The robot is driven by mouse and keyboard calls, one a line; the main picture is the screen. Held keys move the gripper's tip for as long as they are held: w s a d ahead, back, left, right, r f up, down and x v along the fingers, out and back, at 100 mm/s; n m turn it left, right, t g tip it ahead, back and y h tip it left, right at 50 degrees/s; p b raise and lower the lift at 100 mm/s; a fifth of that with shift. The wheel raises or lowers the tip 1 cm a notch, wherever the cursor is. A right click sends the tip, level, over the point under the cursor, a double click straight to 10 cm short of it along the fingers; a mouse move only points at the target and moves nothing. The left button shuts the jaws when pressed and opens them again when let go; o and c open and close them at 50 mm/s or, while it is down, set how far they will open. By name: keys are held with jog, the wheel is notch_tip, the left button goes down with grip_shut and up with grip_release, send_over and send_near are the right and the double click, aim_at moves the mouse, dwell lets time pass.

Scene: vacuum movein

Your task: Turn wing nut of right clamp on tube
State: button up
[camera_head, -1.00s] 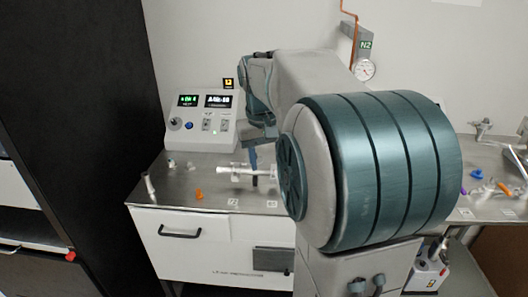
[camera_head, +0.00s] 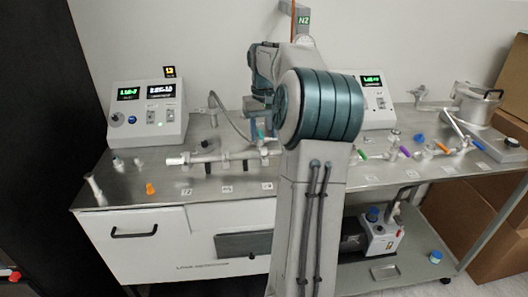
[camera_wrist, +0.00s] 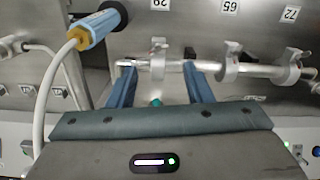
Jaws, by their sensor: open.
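A metal tube (camera_head: 220,156) lies across the bench, its white end to the left. It also runs across the wrist view (camera_wrist: 260,69). Ring-like clamps sit along it, one (camera_wrist: 231,58) just right of my gripper and another (camera_wrist: 291,68) farther right. My gripper (camera_wrist: 158,68) has its two blue fingers apart, with the tube's left part and a metal fitting (camera_wrist: 158,50) between the tips. Whether the fingers touch it I cannot tell. A small teal piece (camera_wrist: 156,101) shows between the fingers; I cannot clearly identify a wing nut. In the head view my arm hides the tube's right part.
A control box (camera_head: 146,112) stands at the back left, another (camera_head: 374,99) behind my arm. A blue fitting with a yellow collar (camera_wrist: 95,27) and a grey hose (camera_wrist: 48,88) lie left of my gripper. An orange piece (camera_head: 150,188) rests on the open front left bench (camera_head: 125,190).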

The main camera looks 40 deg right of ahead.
aim_at(264, 156)
notch_tip(264, 156, down, 7)
jog(key=shift+r, duration=0.15)
jog(key=c, duration=0.8)
